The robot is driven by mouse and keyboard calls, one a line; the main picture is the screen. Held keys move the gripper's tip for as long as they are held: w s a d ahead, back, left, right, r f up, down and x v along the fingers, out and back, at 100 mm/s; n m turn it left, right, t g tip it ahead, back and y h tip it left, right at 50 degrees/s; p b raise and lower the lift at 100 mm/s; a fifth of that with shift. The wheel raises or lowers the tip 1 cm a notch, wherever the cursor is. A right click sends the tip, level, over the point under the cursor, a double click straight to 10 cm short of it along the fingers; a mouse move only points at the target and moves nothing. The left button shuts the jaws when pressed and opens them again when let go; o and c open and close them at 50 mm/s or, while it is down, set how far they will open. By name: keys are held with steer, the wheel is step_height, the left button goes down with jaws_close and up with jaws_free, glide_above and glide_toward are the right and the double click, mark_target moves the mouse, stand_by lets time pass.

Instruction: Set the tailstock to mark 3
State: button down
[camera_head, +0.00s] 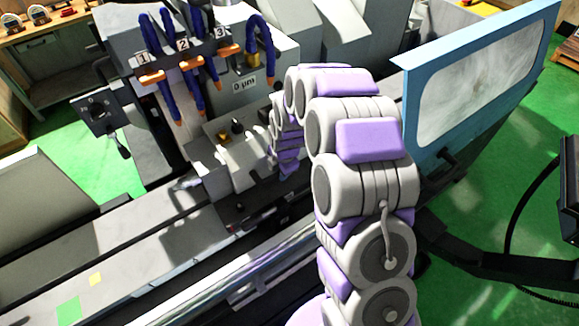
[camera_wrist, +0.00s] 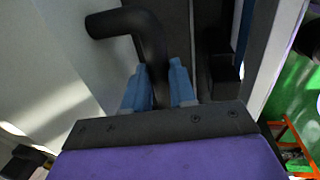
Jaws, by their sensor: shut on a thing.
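In the wrist view, my gripper (camera_wrist: 158,82) has its two blue fingers on either side of a black bent handle (camera_wrist: 148,35). It is shut on the lower part of this handle, and the bend stands out above the fingertips. In the head view my arm hides the fingers and the handle. A grey block with black knobs (camera_head: 238,128) sits on the machine bed just left of my arm's far end. I cannot tell for sure whether it is the tailstock.
Blue hoses with orange fittings (camera_head: 192,62) hang over the machine. A panel reads 0 µm (camera_head: 244,84). A blue-framed clear guard (camera_head: 480,75) stands right of my arm. The long grey bed (camera_head: 120,235) runs to the lower left. Green floor (camera_head: 480,220) shows at right.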

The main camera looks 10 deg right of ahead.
steer(key=shift+s+a, duration=0.1)
steer(key=shift+a, duration=0.35)
steer(key=c, duration=1)
jaws_free()
steer(key=shift+a, duration=0.35)
steer(key=shift+o, duration=0.3)
steer(key=shift+d, duration=0.85)
steer(key=shift+d+r, duration=0.2)
steer(key=shift+r, duration=0.25)
step_height(320, 180, up, 16)
steer(key=s, duration=0.2)
steer(key=shift+s+d+b, duration=0.35)
steer(key=shift+s+d, duration=0.05)
steer(key=shift+a, duration=0.45)
